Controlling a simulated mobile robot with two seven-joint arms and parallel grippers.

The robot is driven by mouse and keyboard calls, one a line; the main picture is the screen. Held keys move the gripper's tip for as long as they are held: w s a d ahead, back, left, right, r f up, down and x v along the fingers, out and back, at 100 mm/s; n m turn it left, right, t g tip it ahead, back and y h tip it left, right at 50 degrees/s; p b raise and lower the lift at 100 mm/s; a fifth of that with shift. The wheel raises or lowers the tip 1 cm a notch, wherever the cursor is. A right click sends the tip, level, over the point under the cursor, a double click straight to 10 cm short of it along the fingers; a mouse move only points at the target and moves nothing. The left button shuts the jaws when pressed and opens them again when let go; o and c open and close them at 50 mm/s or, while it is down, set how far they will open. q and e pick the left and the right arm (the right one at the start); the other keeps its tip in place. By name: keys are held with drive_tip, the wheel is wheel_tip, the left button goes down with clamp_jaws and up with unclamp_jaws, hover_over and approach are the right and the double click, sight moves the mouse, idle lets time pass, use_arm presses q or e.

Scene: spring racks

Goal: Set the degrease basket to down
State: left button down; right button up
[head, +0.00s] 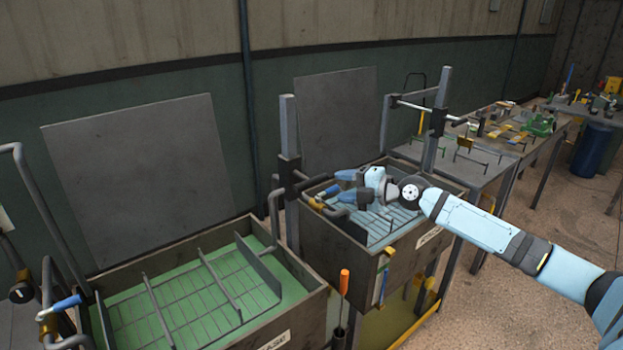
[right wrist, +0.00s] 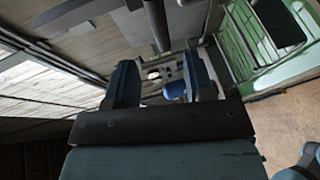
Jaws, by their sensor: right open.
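The right tank (head: 322,232) holds blue liquid and a wire basket (head: 402,218); its front label is too small to read surely. The basket's grid shows at about the liquid's level, partly hidden by my arm. A lever with a blue grip (head: 327,192) stands at this tank's left end, by a dark post. My right gripper (head: 343,185) is open around or right beside this grip; contact cannot be told. In the right wrist view the blue grip (right wrist: 175,90) shows between the two fingers (right wrist: 163,85). My left gripper is not in view.
A left tank (head: 300,270) with green liquid and a divided rack stands close by, with its own blue-gripped lever (head: 68,303). An orange-handled tool (head: 344,282) stands between the tanks. Upright grey panels (head: 140,175) rise behind. Workbenches (head: 480,165) extend to the right.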

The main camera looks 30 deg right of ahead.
sight(315, 184)
drive_tip(key=p+x, duration=0.3)
drive_tip(key=x, duration=0.6)
drive_tip(key=shift+w+a, duration=0.15)
drive_tip(key=shift+w, duration=0.05)
clamp_jaws()
drive_tip(key=shift+f, duration=0.15)
